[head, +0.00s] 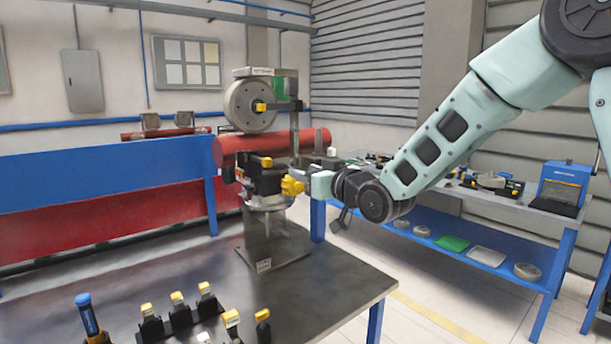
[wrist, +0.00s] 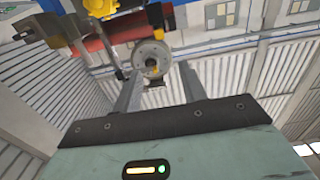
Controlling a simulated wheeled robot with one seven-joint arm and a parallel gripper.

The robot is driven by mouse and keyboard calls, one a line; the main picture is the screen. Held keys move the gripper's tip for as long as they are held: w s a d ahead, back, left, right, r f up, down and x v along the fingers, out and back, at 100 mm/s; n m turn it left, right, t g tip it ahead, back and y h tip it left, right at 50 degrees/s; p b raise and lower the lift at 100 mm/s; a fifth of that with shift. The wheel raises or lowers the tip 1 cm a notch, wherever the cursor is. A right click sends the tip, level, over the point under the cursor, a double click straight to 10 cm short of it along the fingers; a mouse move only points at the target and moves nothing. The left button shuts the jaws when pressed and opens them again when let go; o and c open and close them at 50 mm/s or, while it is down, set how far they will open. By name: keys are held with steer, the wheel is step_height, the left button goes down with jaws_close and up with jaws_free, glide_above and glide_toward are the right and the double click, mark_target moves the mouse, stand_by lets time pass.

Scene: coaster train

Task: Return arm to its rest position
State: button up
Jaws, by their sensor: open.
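My arm reaches in from the upper right of the head view and bends down to the fixture on the dark table (head: 340,285). My gripper (wrist: 160,70) shows in the wrist view with its two grey fingers apart and nothing between them. In the head view its fingers are small and hard to make out beside the fixture's yellow knob (head: 292,186). The knob also shows at the top of the wrist view (wrist: 100,8). I cannot tell whether the gripper touches the fixture. The grey wheel (head: 250,105) stands above the fixture and appears beyond the fingers.
Several black and yellow parts (head: 180,315) and a blue-handled tool (head: 88,315) stand at the table's front. A red cylinder (head: 230,150) lies behind the fixture. A blue-framed shelf (head: 450,250) with trays and a blue box (head: 562,185) stands right. The table's right front is clear.

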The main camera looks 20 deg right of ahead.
steer(key=s+a+f+n+g+h+b, duration=0.1)
steer(key=s+a+f+g, duration=0.3)
steer(key=s+f, duration=0.25)
steer(key=s+a+f+n+g+h+b, duration=0.1)
steer(key=s+a+f+g, duration=0.3)
steer(key=s+f, duration=0.3)
steer(key=s+d+f+g+h, duration=0.1)
steer(key=s+f+g, duration=0.1)
steer(key=s, duration=0.7)
steer(key=s+d+f+g+h+b, duration=0.1)
steer(key=s+f+g+h, duration=0.1)
steer(key=s, duration=0.7)
steer(key=s+d+f+n+g+h+b, duration=0.1)
steer(key=s+d+f+g, duration=0.1)
steer(key=s, duration=0.8)
steer(key=f+g, duration=0.1)
steer(key=g, duration=0.1)
steer(key=shift+f+g, duration=0.2)
steer(key=shift+g, duration=0.1)
